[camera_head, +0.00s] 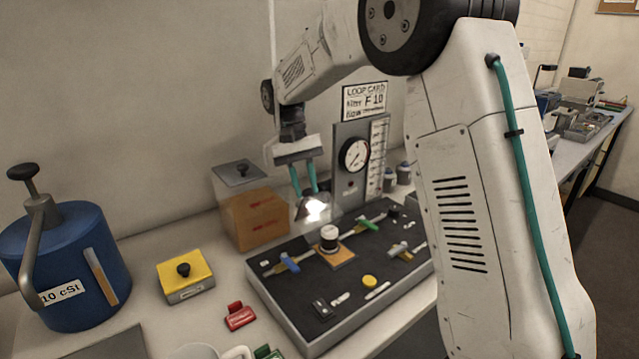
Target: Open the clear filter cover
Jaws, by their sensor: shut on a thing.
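My gripper (305,190), with two teal fingers, points down above the black panel (290,300). Its fingers are close together on a small clear piece (313,211) with a bright glint, which seems to be the clear filter cover; its outline is faint. Just below and to the right, a white-and-black round fitting (330,238) stands on an orange-tan plate (340,256). The clear piece appears above this fitting, but I cannot tell whether any edge of it still touches the panel.
A gauge board (351,185) stands behind the panel. An orange box (262,222) is behind left. Blue (289,263) and green (369,224) valve handles sit on the panel. A blue tank (75,260) and yellow box (185,275) stand left. My arm hides the right side.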

